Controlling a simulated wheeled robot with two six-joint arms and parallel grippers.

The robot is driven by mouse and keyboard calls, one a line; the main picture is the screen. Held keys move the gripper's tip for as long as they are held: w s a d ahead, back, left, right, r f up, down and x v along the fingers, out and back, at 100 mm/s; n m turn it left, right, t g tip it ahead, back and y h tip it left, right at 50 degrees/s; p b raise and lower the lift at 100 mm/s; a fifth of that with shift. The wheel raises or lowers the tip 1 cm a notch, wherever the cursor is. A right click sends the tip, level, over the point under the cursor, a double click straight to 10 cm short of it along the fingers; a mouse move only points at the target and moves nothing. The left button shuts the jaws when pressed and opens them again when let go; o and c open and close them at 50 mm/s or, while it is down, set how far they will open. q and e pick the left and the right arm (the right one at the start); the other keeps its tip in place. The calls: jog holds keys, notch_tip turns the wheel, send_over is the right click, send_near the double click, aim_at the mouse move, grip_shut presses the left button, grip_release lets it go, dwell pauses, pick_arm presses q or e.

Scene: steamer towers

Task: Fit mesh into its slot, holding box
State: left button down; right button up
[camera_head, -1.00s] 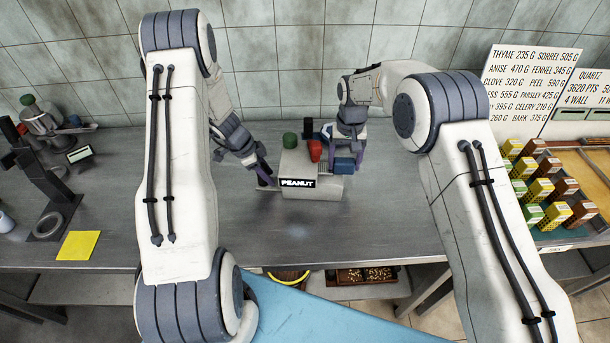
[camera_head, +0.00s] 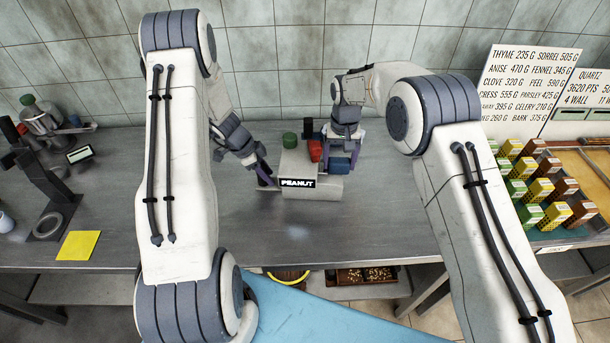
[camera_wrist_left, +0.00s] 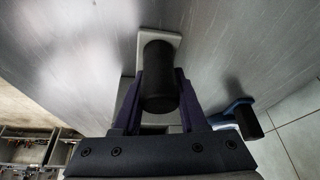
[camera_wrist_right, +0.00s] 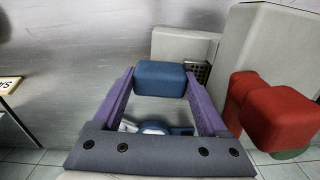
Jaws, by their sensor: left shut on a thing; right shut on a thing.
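The grey box (camera_head: 298,165) with a PEANUT label stands on the counter; it also shows in the right wrist view (camera_wrist_right: 245,55). My left gripper (camera_head: 266,179) is at its left side, shut on a black cylindrical handle (camera_wrist_left: 160,75). My right gripper (camera_head: 343,152) is at its right side, shut on a blue block (camera_head: 340,165), which shows between the fingers in the right wrist view (camera_wrist_right: 160,79). A dark mesh patch (camera_wrist_right: 199,72) shows just beyond the block, against the box. How far the mesh sits in a slot is hidden.
A yellow sheet (camera_head: 78,245) and a dark stand (camera_head: 45,185) are at the left. Several small cartons (camera_head: 540,185) fill a rack at the right. The counter in front of the box is clear.

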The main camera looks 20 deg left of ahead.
aim_at(335, 160)
jog(key=shift+s+a, duration=0.25)
jog(key=shift+a, duration=0.55)
jog(key=o, duration=1.3)
jog(key=shift+a, duration=0.1)
jog(key=shift+c, duration=0.2)
jog(key=shift+r, duration=0.1)
notch_tip(335, 160, up, 12)
jog(key=shift+d, duration=0.25)
